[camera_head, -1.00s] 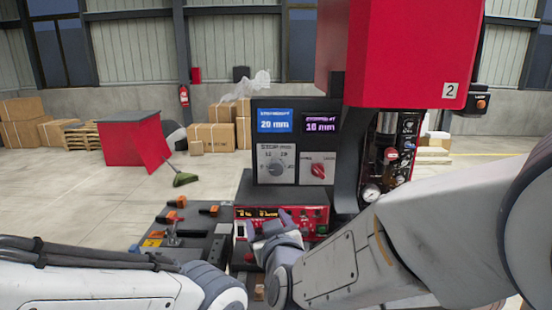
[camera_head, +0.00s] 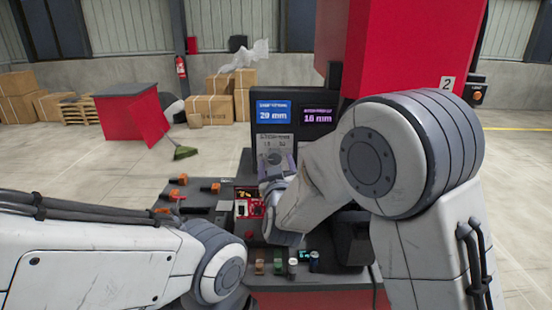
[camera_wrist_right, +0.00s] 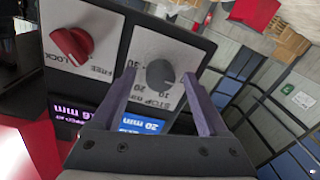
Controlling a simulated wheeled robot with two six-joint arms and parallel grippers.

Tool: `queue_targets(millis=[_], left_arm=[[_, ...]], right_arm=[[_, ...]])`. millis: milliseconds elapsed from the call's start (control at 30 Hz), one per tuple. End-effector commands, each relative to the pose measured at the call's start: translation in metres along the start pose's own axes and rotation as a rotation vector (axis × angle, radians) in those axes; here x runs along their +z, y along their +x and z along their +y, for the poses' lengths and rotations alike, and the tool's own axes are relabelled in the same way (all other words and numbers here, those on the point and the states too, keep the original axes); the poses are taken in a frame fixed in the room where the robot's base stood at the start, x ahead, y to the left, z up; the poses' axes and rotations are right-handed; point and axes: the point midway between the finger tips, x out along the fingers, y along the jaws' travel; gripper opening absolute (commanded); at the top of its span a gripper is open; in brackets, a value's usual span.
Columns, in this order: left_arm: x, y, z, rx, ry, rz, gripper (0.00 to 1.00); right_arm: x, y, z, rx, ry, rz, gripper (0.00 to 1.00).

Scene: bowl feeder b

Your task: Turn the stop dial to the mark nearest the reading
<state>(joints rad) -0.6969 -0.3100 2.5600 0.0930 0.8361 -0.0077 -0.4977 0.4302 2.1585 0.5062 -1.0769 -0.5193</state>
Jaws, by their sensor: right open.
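The stop dial (camera_head: 274,157) is a round dark grey knob on a light plate below the displays. In the right wrist view the dial (camera_wrist_right: 161,73) appears upside down, with printed marks around it; its pointer direction is unclear. A blue display (camera_head: 273,111) reads 20 mm and a purple display (camera_head: 318,115) appears to read 16 mm. My right gripper (camera_wrist_right: 159,74) is open, its two fingers reaching toward the plate with the dial showing between their tips. Contact cannot be told. In the head view its fingers are mostly hidden by the arm. My left gripper is out of view.
A red knob (camera_wrist_right: 72,44) marked LOCK and FREE sits beside the dial. The red machine head (camera_head: 405,45) stands above right. Orange-handled clamps (camera_head: 172,194) lie on the bench at left. Several small parts stand at the bench front.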

Motion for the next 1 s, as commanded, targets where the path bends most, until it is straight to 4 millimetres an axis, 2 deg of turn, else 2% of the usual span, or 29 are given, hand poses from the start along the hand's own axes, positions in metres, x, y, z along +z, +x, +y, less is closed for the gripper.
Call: queue_targets(millis=[267,300,500,767,1000], left_arm=[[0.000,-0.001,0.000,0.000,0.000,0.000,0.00],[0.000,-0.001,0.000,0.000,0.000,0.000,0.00],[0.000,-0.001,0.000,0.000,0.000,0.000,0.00],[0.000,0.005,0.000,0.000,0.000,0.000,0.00],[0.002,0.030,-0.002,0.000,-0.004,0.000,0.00]], right_arm=[[0.001,0.003,0.000,-0.001,0.000,-0.001,0.77],[0.001,0.003,0.000,-0.001,0.000,-0.001,0.73],[0.001,0.003,0.000,-0.001,0.000,-0.001,0.00],[0.002,0.002,-0.001,0.000,0.020,0.001,0.00],[0.005,0.002,-0.002,0.002,0.129,0.010,0.00]])
